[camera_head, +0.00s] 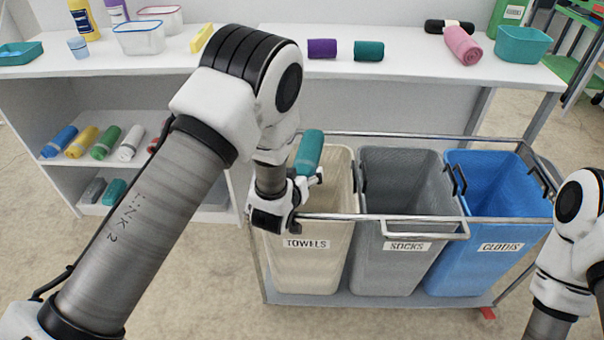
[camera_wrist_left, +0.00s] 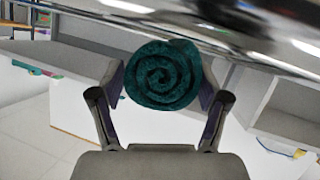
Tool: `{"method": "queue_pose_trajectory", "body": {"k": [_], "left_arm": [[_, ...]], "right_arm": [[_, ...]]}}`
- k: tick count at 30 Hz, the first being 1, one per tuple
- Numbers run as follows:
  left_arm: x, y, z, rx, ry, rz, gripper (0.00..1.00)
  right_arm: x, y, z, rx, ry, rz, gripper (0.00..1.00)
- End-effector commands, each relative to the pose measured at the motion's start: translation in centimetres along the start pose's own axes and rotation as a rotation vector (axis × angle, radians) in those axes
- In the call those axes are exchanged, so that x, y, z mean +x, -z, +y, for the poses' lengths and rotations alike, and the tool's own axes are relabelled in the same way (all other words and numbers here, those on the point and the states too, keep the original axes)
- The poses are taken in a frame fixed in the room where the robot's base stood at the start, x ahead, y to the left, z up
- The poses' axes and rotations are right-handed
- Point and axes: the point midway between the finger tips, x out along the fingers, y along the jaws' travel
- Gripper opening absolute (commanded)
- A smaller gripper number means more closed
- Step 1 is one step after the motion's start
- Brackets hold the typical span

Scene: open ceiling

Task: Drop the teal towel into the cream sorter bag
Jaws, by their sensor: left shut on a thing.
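My left gripper (camera_head: 300,183) is shut on a rolled teal towel (camera_head: 309,152). It holds the towel upright over the left part of the cream sorter bag (camera_head: 334,255), which is labelled TOWELS. In the left wrist view the towel's spiral end (camera_wrist_left: 163,75) sits between the two fingers of the left gripper (camera_wrist_left: 162,92). My left wrist hides part of the bag's left side and rim. My right arm shows at the right edge, but its gripper is out of the picture.
A metal rail (camera_head: 400,217) runs along the cart's front. A grey SOCKS bag (camera_head: 405,270) and a blue CLOTHS bag (camera_head: 480,270) stand right of the cream one. Behind, a white table (camera_head: 400,70) bears a purple roll (camera_head: 322,48), another teal roll (camera_head: 369,51) and a pink roll (camera_head: 463,45).

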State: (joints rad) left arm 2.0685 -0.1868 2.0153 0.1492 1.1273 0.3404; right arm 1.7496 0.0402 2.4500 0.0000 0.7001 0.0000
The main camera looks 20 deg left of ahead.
Motion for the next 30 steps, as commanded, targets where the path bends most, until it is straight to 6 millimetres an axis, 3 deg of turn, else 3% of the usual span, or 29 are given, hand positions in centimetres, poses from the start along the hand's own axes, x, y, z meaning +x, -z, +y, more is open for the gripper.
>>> {"method": "queue_pose_trajectory", "body": {"k": [3,12,13,15,26,30], "left_arm": [[0.4,-0.9,-0.2,0.000,0.000,0.001,0.37],[0.4,-1.0,-0.3,0.000,0.000,0.002,0.37],[0.4,-1.0,-0.3,0.000,0.000,0.002,0.82],[0.4,-1.0,-0.3,0.000,0.000,0.002,1.00],[0.3,-1.1,-0.3,0.000,0.000,0.001,1.00],[-1.4,-1.1,-0.2,0.001,-0.001,-0.001,1.00]], "right_arm": [[0.7,0.0,0.0,0.000,0.000,0.000,0.40],[0.7,0.0,0.0,0.000,0.000,0.000,0.40],[0.7,0.0,0.0,0.000,0.000,0.000,0.40],[0.7,0.0,0.0,0.000,0.000,0.001,0.40],[0.7,0.0,0.0,0.000,0.000,0.000,0.40],[0.7,0.0,0.0,0.000,0.000,0.000,0.40]]}}
